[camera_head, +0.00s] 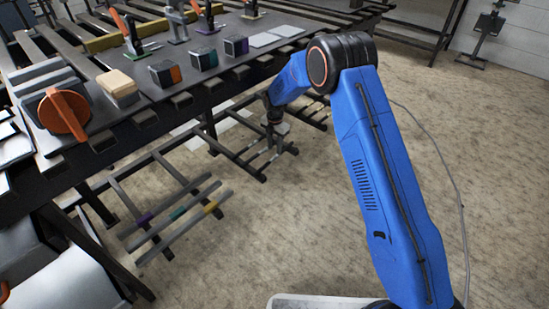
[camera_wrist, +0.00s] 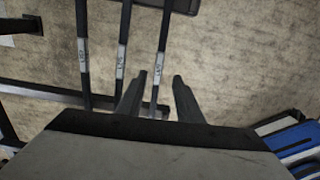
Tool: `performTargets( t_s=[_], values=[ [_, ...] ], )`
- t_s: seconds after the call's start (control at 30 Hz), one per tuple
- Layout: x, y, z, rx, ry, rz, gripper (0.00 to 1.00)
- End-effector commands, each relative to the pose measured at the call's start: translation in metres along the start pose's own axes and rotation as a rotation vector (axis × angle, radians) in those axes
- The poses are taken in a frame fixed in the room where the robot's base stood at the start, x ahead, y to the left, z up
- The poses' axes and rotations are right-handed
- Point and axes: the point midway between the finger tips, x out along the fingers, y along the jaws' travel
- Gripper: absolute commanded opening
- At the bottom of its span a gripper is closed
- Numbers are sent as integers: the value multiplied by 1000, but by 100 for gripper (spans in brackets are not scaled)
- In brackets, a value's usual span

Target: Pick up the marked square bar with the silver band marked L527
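Three dark bars lie roughly parallel in the wrist view, each with a pale label: a left bar (camera_wrist: 82,52), a middle bar (camera_wrist: 121,62) and a right bar (camera_wrist: 159,65). The label lettering is too small to read surely, so I cannot tell which is L527. My gripper (camera_wrist: 157,80) is open, its two fingers apart. The right bar's lower part shows between the fingers; whether it lies at their depth is unclear. In the head view my gripper (camera_head: 274,137) hangs low over the right end of the low rack, partly hiding the bars there.
Three other bars, with purple (camera_head: 145,218), teal (camera_head: 178,213) and yellow (camera_head: 210,207) bands, lie on the low rack's left part. A dark workbench (camera_head: 130,125) above it carries blocks and an orange-handled item (camera_head: 64,112). The floor (camera_head: 290,230) at right is open.

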Motion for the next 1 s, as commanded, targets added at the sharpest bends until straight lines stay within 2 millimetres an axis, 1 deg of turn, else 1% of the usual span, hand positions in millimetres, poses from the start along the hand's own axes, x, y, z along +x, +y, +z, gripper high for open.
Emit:
performTargets(
  t_s=[0.17, 0.4, 0.5, 0.73, 0.77, 0.8, 0.87, 0.9, 1.0],
  values=[
    [12, 1, 0, 1, 0, 0, 33],
    [44, 3, 1, 1, 1, -1, 33],
    [52, 3, 1, 1, 0, 0, 33],
    [54, 4, 1, 2, -1, 1, 33],
    [54, 4, 1, 2, -1, 1, 28],
    [54, 4, 1, 2, -1, 1, 18],
    [54, 4, 1, 2, -1, 1, 4],
    [54, 4, 1, 2, 0, 1, 0],
    [53, 4, 1, 2, -1, 2, 0]
  ],
)
